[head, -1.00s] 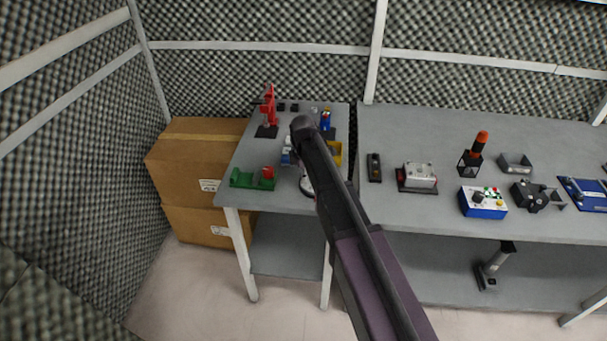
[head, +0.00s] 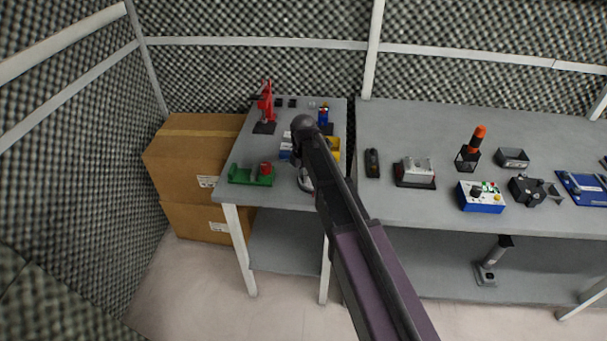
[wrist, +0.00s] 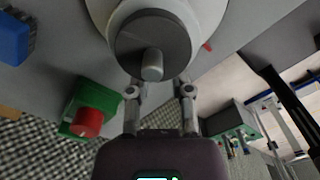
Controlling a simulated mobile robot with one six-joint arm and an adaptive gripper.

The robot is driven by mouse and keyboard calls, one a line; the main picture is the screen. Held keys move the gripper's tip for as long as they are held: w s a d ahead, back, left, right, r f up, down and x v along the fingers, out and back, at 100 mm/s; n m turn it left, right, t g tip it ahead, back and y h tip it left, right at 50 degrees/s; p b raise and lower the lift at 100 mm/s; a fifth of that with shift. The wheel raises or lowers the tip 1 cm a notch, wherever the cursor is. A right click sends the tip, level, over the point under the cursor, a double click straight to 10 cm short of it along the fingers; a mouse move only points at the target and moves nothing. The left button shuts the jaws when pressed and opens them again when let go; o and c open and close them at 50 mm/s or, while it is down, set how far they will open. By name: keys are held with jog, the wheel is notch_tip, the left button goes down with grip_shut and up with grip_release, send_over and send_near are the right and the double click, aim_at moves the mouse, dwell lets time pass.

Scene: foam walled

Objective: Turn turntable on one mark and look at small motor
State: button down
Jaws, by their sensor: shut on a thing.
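The turntable (wrist: 205,25) is a white round body with a dark grey disc (wrist: 130,45) in the wrist view. A light grey stub (wrist: 152,66) stands off the disc's middle; I cannot tell whether it is part of the small motor. In the head view only a white piece of the turntable (head: 306,183) shows, on the left table beside my arm. My arm hides the rest and the gripper there. No mark can be made out.
A green holder with a red part (head: 250,176) stands close left of the turntable. A red stand (head: 266,108), a blue item (head: 323,114) and a yellow item (head: 334,148) are behind. The right table (head: 385,205) holds several devices. Cardboard boxes (head: 190,165) stand left.

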jog(key=shift+s, duration=0.1)
dwell(0.3)
jog(key=c, duration=0.5)
grip_release()
jog(key=shift+c, duration=0.2)
jog(key=shift+r, duration=0.1)
